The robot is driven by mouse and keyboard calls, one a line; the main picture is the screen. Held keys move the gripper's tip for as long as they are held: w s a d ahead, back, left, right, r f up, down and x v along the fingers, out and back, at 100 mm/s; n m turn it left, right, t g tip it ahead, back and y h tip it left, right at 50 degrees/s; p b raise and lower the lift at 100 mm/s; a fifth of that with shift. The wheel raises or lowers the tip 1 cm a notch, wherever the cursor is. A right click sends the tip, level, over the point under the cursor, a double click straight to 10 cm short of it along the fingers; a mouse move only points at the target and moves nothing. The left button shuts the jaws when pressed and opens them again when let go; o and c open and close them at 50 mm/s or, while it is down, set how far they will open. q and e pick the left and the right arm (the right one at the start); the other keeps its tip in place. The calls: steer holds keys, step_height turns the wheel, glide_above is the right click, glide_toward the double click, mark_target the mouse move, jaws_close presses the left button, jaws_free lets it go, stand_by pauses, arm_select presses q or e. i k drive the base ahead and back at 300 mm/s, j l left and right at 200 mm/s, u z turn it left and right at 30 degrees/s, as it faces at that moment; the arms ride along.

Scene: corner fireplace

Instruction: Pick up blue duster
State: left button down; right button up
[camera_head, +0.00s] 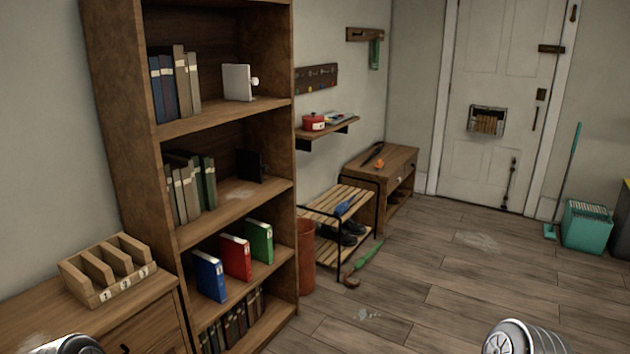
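A small blue item (345,208), which looks like the blue duster, lies on the upper slats of the wooden shoe rack (325,206) in the middle of the head view. It is too small to make out its shape well. Only rounded metal parts of my arms show at the bottom left and bottom right edges. Both grippers are out of view, and nothing of mine is near the blue item.
Dark shoes (350,228) sit on the rack's lower level. A green-handled brush (366,262) lies on the floor in front. A tall bookshelf (135,150) and a brown bin (306,262) stand left of the rack. The wooden floor (450,275) to the right is mostly clear.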

mark_target(340, 210)
steer(key=u, duration=1.1)
steer(key=z, duration=1.85)
steer(key=i, duration=5.3)
